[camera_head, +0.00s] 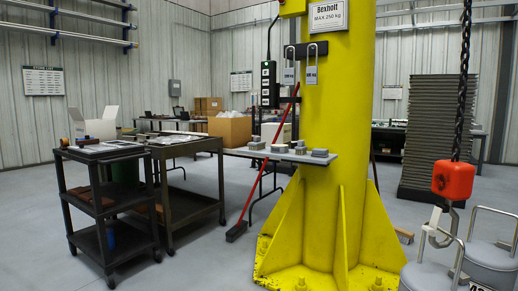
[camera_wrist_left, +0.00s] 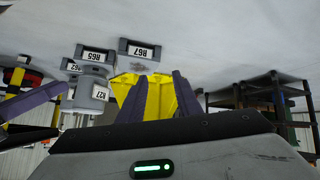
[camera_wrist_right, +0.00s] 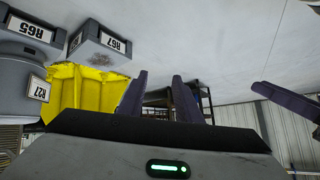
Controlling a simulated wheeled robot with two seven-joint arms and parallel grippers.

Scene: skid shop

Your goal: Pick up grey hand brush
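I cannot make out a grey hand brush for certain in any view. The dark cart (camera_head: 108,153) at the left carries small items on its top, too small to name surely. My left gripper (camera_wrist_left: 157,82) shows in the left wrist view, its two purple fingers apart with nothing between them. My right gripper (camera_wrist_right: 160,84) shows in the right wrist view, also with its fingers apart and empty. Neither gripper is in the head view. Each wrist view also shows a purple finger of the other gripper at its side.
A yellow column (camera_head: 335,120) with a flared base stands ahead. A long red-handled broom (camera_head: 236,232) leans beside it. A small shelf (camera_head: 281,155) at the column holds grey blocks. A red hook block (camera_head: 453,180) hangs at the right above grey weights (camera_head: 490,256). Floor at front left is clear.

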